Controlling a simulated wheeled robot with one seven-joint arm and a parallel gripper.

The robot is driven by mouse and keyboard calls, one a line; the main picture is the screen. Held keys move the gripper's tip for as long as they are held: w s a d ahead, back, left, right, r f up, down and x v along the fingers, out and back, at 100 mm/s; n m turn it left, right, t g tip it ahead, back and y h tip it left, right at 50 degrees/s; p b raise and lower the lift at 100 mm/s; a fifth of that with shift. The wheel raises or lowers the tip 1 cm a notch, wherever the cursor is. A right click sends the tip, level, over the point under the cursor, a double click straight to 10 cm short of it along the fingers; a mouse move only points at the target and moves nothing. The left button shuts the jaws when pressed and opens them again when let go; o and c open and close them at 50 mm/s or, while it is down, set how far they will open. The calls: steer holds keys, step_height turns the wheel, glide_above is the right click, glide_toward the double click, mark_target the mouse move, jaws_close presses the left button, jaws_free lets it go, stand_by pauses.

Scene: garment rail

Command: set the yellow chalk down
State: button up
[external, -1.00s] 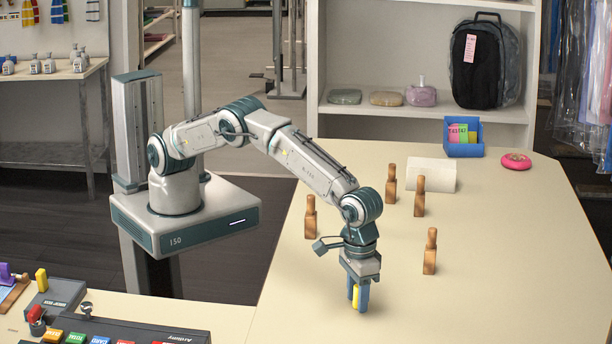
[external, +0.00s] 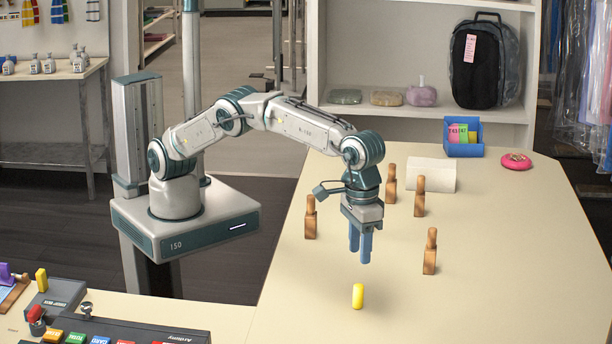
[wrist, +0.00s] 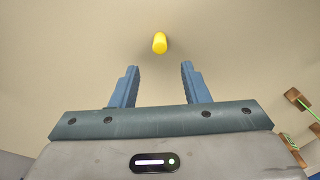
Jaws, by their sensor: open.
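The yellow chalk (external: 358,296) stands upright on the cream tabletop (external: 470,310), near its front part. My gripper (external: 360,256) is above the chalk, clear of it, with its blue fingers pointing down. In the wrist view the chalk (wrist: 160,43) lies beyond the fingertips, roughly in line with the gap between them. The gripper (wrist: 159,70) is open there, and nothing is between its fingers.
Several wooden pegs stand on the table, one left of the gripper (external: 310,217) and one to the right (external: 430,251). A white block (external: 431,175), a blue card holder (external: 463,138) and a pink disc (external: 516,161) are farther back. Tabletop around the chalk is clear.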

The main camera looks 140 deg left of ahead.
steer(key=s+d+r+m+t, duration=0.15)
steer(key=s+r+m, duration=0.25)
steer(key=s+r, duration=0.5)
steer(key=s+d+r+m+t, duration=0.1)
steer(key=s+d+r+m, duration=0.3)
steer(key=s, duration=0.8)
steer(key=s+f+m, duration=0.3)
steer(key=s, duration=0.8)
steer(key=s+d+f+m+t, duration=0.1)
steer(key=s+f+m, duration=0.2)
steer(key=s, duration=0.9)
steer(key=shift+s, duration=0.3)
